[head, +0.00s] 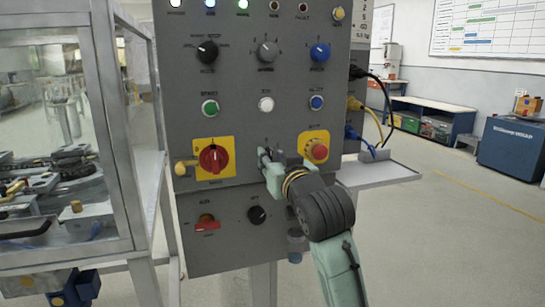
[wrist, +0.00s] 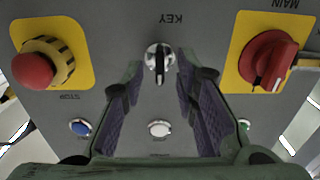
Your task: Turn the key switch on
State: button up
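The key switch (wrist: 160,57) is a round silver switch with a dark key standing upright in the wrist view, beside the upside-down label KEY. In the head view it is mostly hidden behind my gripper (head: 268,158), which is in front of the grey panel (head: 225,128), between the red main switch and the stop button. In the wrist view my gripper (wrist: 168,82) is open, with one purple-padded finger on each side of the key switch's line. Nothing is between the fingers. I cannot tell how far the fingertips are from the key.
The red main switch (head: 213,158) on its yellow plate and the red stop button (head: 319,151) flank the key. Buttons, including a white one (head: 266,104), sit above. A black knob (head: 256,215) and red lever (head: 206,222) are below. A grey shelf (head: 380,172) juts out right.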

jog(key=shift+w+a, duration=0.1)
jog(key=shift+w, duration=0.2)
jog(key=shift+c, duration=0.5)
grip_shut()
